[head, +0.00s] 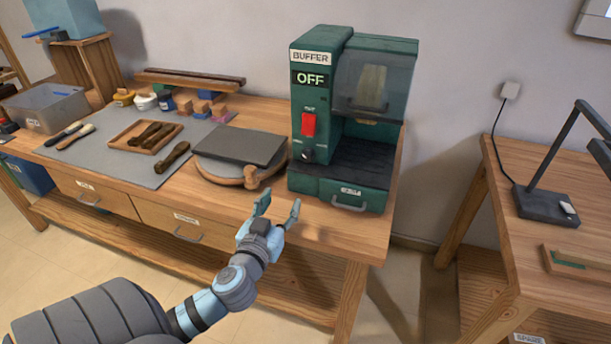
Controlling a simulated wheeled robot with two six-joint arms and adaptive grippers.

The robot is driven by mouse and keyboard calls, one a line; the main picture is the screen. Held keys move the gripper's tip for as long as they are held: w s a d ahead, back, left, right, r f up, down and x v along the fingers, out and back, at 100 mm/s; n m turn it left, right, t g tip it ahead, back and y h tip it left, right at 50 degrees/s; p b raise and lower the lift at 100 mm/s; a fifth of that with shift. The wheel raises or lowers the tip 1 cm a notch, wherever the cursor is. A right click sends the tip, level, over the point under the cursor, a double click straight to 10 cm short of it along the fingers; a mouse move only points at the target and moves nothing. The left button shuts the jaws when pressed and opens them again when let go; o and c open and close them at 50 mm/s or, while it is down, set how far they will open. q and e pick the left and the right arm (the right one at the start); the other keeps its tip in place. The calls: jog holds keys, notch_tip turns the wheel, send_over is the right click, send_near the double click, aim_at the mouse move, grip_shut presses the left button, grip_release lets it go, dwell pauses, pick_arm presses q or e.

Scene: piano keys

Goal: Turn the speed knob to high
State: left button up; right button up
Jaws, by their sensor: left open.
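The green buffer machine (320,110) stands on the right end of the wooden workbench. Its label reads BUFFER and its display (310,79) reads OFF. A red switch (309,125) is on its front. Below the switch is a small dark speed knob (307,155); its setting is too small to read. My left gripper (278,205) is open and empty, in front of the bench edge and below the knob in the picture, apart from the machine. My right gripper is not in view.
A dark flat plate on a round wooden base (238,175) sits left of the machine. A wooden tray (146,137) with dark tools lies on a grey mat (120,169). A second table (545,240) with a lamp stands at right, across a gap.

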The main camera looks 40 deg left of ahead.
aim_at(306, 158)
pick_arm(q)
jog(key=shift+t+h, duration=0.3)
jog(key=shift+t, duration=0.2)
jog(key=x, duration=0.5)
jog(key=r+x, duration=0.1)
jog(key=x, duration=0.4)
jog(key=r+x, duration=0.1)
jog(key=x, duration=0.4)
jog(key=shift+w+d+p, duration=0.25)
jog(key=shift+w+p, duration=0.05)
jog(key=shift+p, duration=0.1)
jog(key=c, duration=1.2)
